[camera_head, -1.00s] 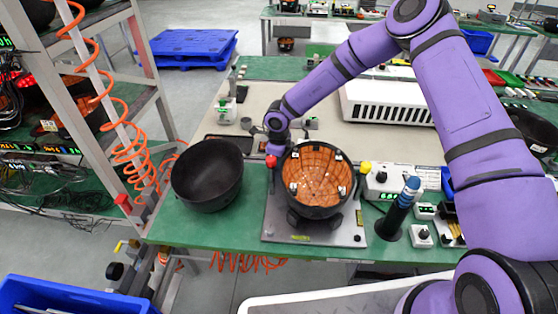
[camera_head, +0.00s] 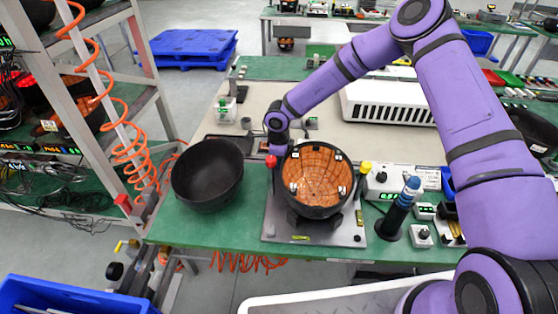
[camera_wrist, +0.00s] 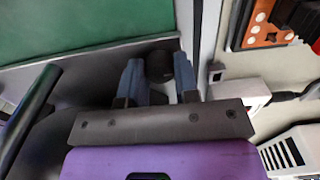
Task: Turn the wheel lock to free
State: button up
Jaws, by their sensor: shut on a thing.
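A dark round knob (camera_wrist: 159,66) sits between the two fingers of my gripper (camera_wrist: 159,82) in the wrist view. My gripper is shut on it; whether this is the wheel lock's handle I cannot tell for sure. In the head view my gripper end reaches down behind the left side of a black round bowl (camera_head: 318,211) with an orange tiled inside. The bowl stands on a grey metal plate (camera_head: 290,237). A red knob (camera_head: 271,161) shows just below my wrist at the bowl's left edge. My fingertips are hidden in the head view.
An empty black bowl (camera_head: 207,174) stands to the left on the green bench (camera_head: 235,225). A yellow knob (camera_head: 365,168), a control box (camera_head: 384,183) and an upright blue-topped tool (camera_head: 408,200) stand to the right. A white vented unit (camera_head: 388,103) lies behind.

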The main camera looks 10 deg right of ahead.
jog(key=o, duration=0.9)
jog(key=shift+o, duration=0.2)
jog(key=shift+r, duration=0.15)
notch_tip(320, 180, up, 11)
jog(key=shift+f, duration=0.2)
